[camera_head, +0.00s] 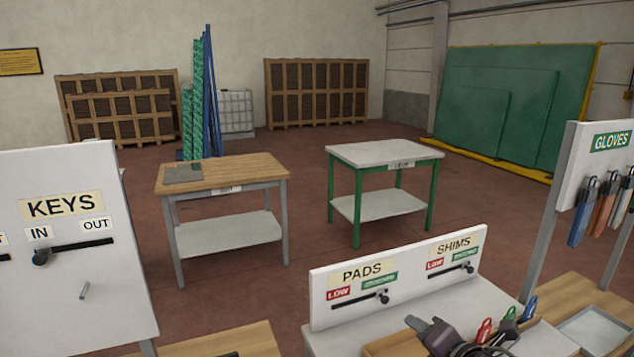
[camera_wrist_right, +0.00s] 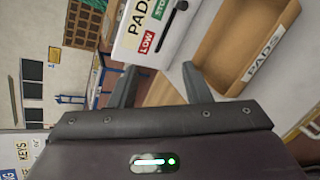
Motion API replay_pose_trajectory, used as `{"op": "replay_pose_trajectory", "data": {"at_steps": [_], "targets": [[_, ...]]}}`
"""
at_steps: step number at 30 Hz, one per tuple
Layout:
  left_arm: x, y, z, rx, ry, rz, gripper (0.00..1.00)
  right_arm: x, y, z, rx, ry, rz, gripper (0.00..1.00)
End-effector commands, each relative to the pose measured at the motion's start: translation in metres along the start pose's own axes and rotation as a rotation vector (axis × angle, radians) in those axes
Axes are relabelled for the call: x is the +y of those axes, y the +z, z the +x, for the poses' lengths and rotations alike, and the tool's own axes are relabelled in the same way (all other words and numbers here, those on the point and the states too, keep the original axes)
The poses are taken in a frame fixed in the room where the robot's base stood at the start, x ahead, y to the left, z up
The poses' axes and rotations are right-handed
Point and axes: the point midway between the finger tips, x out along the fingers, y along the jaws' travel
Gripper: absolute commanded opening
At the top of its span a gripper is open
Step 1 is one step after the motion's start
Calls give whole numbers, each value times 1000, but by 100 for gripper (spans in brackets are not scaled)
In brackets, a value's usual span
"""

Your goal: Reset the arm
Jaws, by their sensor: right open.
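My right gripper (camera_head: 447,337) is low in the head view, in front of the board marked PADS and SHIMS (camera_head: 330,310). In the right wrist view its two dark fingers (camera_wrist_right: 160,88) stand apart with nothing held between them. A wooden tray labelled PADS (camera_wrist_right: 232,50) lies beside the right finger in that view. The same board (camera_wrist_right: 133,38) shows behind the fingers. My left gripper is not in view.
The KEYS board (camera_head: 70,290) stands at left and the GLOVES board (camera_head: 590,150) at right. Several coloured tags (camera_head: 508,318) stand near my right gripper. A wood-topped table (camera_head: 240,170) and a green-legged table (camera_head: 380,150) stand beyond, with open floor around them.

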Motion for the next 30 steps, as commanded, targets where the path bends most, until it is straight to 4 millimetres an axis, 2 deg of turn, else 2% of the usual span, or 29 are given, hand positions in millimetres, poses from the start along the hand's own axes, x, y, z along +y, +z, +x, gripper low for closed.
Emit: {"op": "replay_pose_trajectory", "data": {"at_steps": [1, 3, 6, 9, 15, 21, 30], "targets": [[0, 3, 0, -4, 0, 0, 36, -10, -22, -4, 0, -39, 176, 44], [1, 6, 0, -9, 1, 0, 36, -29, -46, -13, -31, -121, 468, 44], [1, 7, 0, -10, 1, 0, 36, -59, -75, -34, -105, -264, 880, 44], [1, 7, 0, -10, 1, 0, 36, -86, -98, -57, -192, -398, 1206, 44], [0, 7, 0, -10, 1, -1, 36, -128, -137, -103, -382, -638, 1677, 44], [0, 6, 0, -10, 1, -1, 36, -156, -172, -151, -603, -860, 2031, 44], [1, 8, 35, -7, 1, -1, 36, -244, -223, -88, -616, -892, 2012, 44]]}}
